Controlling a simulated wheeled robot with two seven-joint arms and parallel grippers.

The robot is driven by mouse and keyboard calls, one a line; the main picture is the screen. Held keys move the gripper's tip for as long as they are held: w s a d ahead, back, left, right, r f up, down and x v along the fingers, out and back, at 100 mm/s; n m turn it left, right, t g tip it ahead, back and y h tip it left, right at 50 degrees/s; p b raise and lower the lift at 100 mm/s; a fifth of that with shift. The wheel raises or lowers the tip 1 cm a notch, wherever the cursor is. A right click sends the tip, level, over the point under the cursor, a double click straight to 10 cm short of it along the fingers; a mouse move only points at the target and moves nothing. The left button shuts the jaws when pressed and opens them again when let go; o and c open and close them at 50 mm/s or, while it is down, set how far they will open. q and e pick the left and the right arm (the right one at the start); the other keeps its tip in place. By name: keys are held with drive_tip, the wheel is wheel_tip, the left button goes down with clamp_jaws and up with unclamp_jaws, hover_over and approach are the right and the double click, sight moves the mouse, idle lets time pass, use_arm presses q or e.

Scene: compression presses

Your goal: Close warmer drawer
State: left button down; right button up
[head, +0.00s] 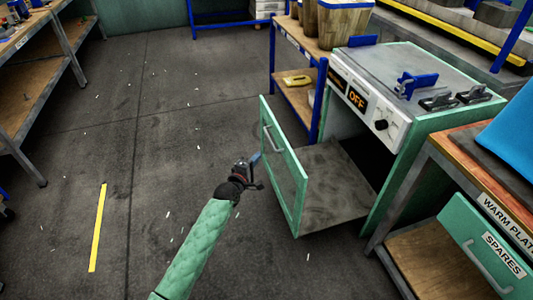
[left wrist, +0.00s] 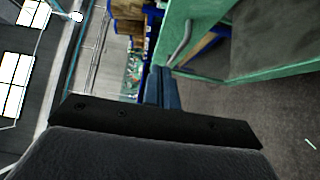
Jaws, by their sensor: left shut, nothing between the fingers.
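The warmer drawer (head: 335,185) is pulled out of the green press cabinet (head: 405,165), in the right half of the head view. Its green front panel (head: 285,165) faces left and carries a metal bar handle (head: 272,140). My left gripper (head: 254,160) is shut and empty, just to the left of the front panel. In the left wrist view my shut fingers (left wrist: 162,88) appear close to the green front and its handle (left wrist: 180,43). I cannot tell whether they touch it. My right gripper is not in view.
A blue-legged shelf (head: 300,90) with wooden bins stands behind the drawer. A workbench (head: 450,150) with a green SPARES drawer (head: 490,245) stands at the right. Another bench (head: 35,45) is at the far left.

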use_arm(q)
approach(282, 136)
drive_tip(key=w+a, duration=0.2)
drive_tip(key=w, duration=0.2)
drive_tip(key=d, duration=0.1)
drive_tip(key=w+d, duration=0.1)
drive_tip(key=d, duration=0.1)
drive_tip(key=shift+d+r, duration=0.1)
drive_tip(key=shift+d, duration=0.15)
drive_tip(key=shift+w+d, duration=0.1)
drive_tip(key=shift+d, duration=0.4)
drive_tip(key=shift+d, duration=0.1)
